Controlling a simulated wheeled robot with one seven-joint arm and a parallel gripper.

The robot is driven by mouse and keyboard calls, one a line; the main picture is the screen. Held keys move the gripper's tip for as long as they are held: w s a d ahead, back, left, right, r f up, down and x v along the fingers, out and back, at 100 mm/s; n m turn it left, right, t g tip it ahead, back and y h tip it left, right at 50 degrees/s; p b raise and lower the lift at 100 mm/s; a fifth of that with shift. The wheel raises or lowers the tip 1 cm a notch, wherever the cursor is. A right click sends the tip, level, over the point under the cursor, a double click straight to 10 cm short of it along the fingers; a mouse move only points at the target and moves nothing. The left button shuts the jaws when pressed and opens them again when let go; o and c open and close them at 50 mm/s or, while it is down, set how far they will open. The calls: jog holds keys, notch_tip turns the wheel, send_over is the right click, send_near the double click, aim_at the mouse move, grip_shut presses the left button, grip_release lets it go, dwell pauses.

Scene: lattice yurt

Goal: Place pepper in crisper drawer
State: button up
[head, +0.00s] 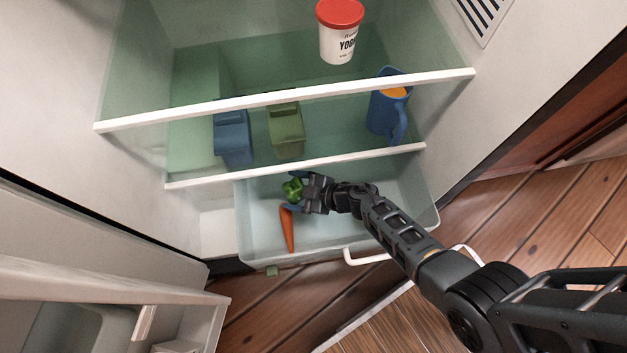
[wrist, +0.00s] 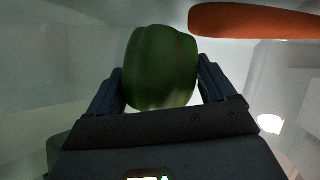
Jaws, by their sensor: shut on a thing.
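A green pepper (head: 292,188) is between the fingers of my gripper (head: 301,193), which is shut on it. In the wrist view the pepper (wrist: 161,68) fills the space between the two dark fingers. The crisper drawer (head: 330,244) is a clear bin with a white handle, pulled out at the bottom of the fridge. My gripper and the pepper are over or inside the drawer's left part. I cannot tell whether the pepper touches the drawer floor.
A carrot (head: 288,229) lies in the drawer just in front of the pepper. Shelves above hold a blue carton (head: 234,138), a green carton (head: 286,131), a blue pitcher (head: 388,110) and a yogurt tub (head: 339,38). The drawer's right side looks clear. The lower shelf edge (head: 300,167) is close above my gripper.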

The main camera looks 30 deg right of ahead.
aim_at(304, 184)
jog(key=d, duration=0.1)
jog(key=d+f+b, duration=0.1)
jog(key=w+d+f, duration=0.1)
jog(key=shift+d, duration=0.2)
jog(key=d+f+b, duration=0.1)
jog(key=d, duration=0.1)
jog(key=w+d+f+b, duration=0.1)
jog(key=b, duration=0.1)
jog(key=shift+d+f, duration=0.35)
jog(key=shift+r, duration=0.1)
jog(key=o, duration=1)
jog(key=shift+r, duration=0.1)
